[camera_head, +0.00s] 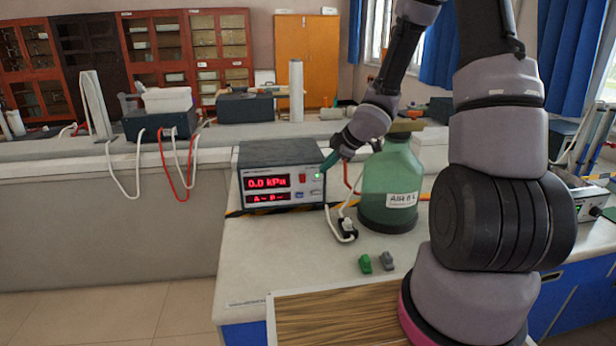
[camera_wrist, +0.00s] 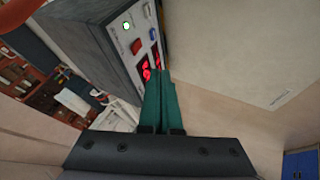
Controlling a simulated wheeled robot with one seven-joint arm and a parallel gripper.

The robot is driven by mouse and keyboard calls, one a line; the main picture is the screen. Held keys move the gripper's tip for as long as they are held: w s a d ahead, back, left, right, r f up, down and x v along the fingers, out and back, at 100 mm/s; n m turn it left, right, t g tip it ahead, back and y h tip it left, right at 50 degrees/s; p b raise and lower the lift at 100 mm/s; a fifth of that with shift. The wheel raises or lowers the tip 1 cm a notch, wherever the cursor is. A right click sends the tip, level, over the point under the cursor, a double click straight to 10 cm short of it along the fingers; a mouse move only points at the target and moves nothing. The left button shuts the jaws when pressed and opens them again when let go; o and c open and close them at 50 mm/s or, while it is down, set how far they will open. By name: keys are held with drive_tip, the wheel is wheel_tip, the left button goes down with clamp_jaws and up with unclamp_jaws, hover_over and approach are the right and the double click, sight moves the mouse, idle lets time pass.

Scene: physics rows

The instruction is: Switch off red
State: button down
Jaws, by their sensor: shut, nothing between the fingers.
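The pressure meter (camera_head: 282,158) is a grey box with two lit red displays, the upper reading 0.0 kPa. Its small red switch (camera_head: 302,178) is on the front panel, right of the upper display, beside a lit green lamp (camera_head: 316,177). The red switch also shows in the wrist view (camera_wrist: 137,46). My gripper (camera_head: 322,172) is shut and empty, its green fingers at the panel's right edge. In the wrist view the fingertips (camera_wrist: 160,74) overlap the lower edge of the lit displays; I cannot tell whether they touch the panel.
A green bottle (camera_head: 389,188) stands right of the meter, with hoses and a white plug (camera_head: 347,229) between them. Small green (camera_head: 365,263) and grey (camera_head: 387,260) pieces lie in front. The bench top (camera_head: 270,250) before the meter is clear.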

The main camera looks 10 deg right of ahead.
approach(302, 180)
drive_tip(key=shift+s+f+x, duration=0.1)
drive_tip(key=shift+s+x, duration=0.1)
drive_tip(key=shift+x, duration=1.25)
drive_tip(key=shift+s+f+x, duration=0.1)
drive_tip(key=shift+s+x, duration=0.05)
drive_tip(key=shift+x, duration=1.25)
drive_tip(key=shift+w+r, duration=0.1)
drive_tip(key=shift+w, duration=0.15)
drive_tip(key=shift+r, duration=0.15)
